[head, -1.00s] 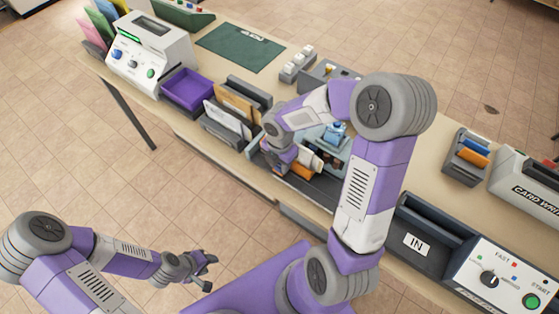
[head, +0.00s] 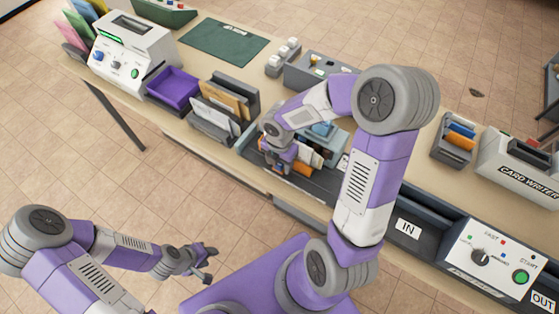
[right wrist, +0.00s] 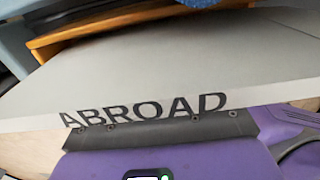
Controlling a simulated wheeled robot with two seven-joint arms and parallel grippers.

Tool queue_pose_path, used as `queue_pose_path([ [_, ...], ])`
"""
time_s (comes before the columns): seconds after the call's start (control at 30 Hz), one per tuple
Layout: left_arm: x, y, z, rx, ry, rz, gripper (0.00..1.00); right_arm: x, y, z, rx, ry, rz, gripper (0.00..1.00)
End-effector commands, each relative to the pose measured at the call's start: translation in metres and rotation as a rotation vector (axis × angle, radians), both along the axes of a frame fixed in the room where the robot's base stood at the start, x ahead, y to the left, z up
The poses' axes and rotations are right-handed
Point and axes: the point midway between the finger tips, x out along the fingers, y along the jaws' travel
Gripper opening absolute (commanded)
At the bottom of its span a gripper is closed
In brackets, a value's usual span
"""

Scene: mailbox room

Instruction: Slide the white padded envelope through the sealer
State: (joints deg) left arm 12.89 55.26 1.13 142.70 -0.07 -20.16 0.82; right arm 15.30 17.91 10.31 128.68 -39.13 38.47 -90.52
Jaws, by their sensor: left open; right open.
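In the head view my right gripper (head: 280,165) hangs over a dark tray area at the middle of the table, open. Right beside it are white and orange flat items (head: 312,157); I cannot tell which is the white padded envelope, and the arm hides part of them. The right wrist view shows a pale flat surface marked ABROAD (right wrist: 150,75) close up. A dark machine with IN and OUT labels, a dial and a green START button (head: 500,255) stands at the right. My left gripper (head: 207,264) is open and empty, off the table's front edge.
A rack with brown and white envelopes (head: 222,108) and a purple tray (head: 172,90) stand left of my right gripper. A white machine with knobs (head: 130,50) is further left. A green mat (head: 222,42) lies behind. My right arm covers the table's middle.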

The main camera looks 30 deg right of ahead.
Motion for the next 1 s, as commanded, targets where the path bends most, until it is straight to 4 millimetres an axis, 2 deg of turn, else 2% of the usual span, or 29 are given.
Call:
queue_pose_path([
  [0.13, 0.000, 0.000, 0.007, 0.000, 0.000, 0.000, 0.43, 0.001, 0.000, 0.015, -0.001, -0.005, -0.002, 0.55],
  [0.4, 0.000, 0.000, 0.022, 0.000, 0.000, 0.000, 0.43, 0.001, 0.000, 0.061, -0.001, -0.004, -0.001, 0.55],
  [0.5, 0.000, 0.000, 0.025, 0.000, 0.000, 0.000, 0.43, 0.001, 0.000, 0.071, -0.001, -0.003, 0.000, 0.55],
  [0.87, 0.000, 0.000, 0.025, 0.000, 0.000, 0.000, 0.43, 0.000, 0.000, 0.075, 0.000, -0.001, 0.000, 0.55],
  [1.0, 0.000, 0.000, 0.025, 0.000, 0.000, 0.000, 0.43, 0.000, 0.006, 0.067, 0.022, 0.006, -0.040, 0.55],
])
